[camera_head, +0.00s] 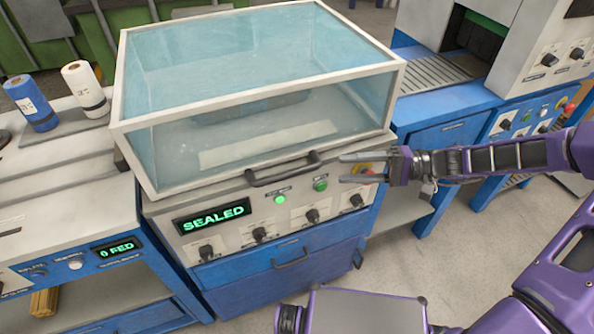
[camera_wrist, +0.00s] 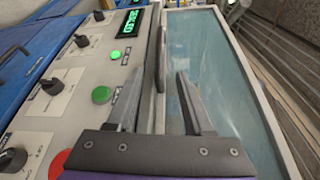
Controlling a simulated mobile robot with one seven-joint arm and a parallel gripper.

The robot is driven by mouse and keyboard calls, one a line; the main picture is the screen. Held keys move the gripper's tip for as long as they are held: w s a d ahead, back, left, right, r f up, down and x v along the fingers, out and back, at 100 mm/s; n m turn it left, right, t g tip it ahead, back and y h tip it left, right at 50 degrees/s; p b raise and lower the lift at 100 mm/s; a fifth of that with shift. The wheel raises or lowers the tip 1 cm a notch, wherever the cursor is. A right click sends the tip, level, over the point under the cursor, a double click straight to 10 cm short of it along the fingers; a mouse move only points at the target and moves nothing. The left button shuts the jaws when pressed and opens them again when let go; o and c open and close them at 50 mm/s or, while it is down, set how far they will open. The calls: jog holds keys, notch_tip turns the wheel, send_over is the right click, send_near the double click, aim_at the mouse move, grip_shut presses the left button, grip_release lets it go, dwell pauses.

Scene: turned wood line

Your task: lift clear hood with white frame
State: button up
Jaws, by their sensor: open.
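The clear hood (camera_head: 250,100) has a white frame and lies closed over the blue and grey machine. Its dark bar handle (camera_head: 284,171) is on the front lower edge. My gripper (camera_head: 346,168) is open and empty, just right of the handle's right end, in front of the hood. In the wrist view the hood (camera_wrist: 222,75) fills the right side. The handle (camera_wrist: 153,55) runs ahead, in line with the gap between my open fingers (camera_wrist: 160,78). I cannot tell whether any finger touches it.
The machine's panel has a green "SEALED" display (camera_head: 212,216), lit green buttons, knobs and a red button (camera_head: 369,172) close below my gripper. A feeding bench (camera_head: 70,190) with two rolls stands left. A blue conveyor machine (camera_head: 440,85) stands right.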

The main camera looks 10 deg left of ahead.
aim_at(306, 172)
jog(key=a, duration=0.4)
jog(key=s+a, duration=0.1)
jog(key=a, duration=0.3)
jog(key=s+a+f, duration=0.1)
jog(key=a, duration=0.3)
jog(key=shift+b, duration=0.35)
grip_shut()
dwell(0.7)
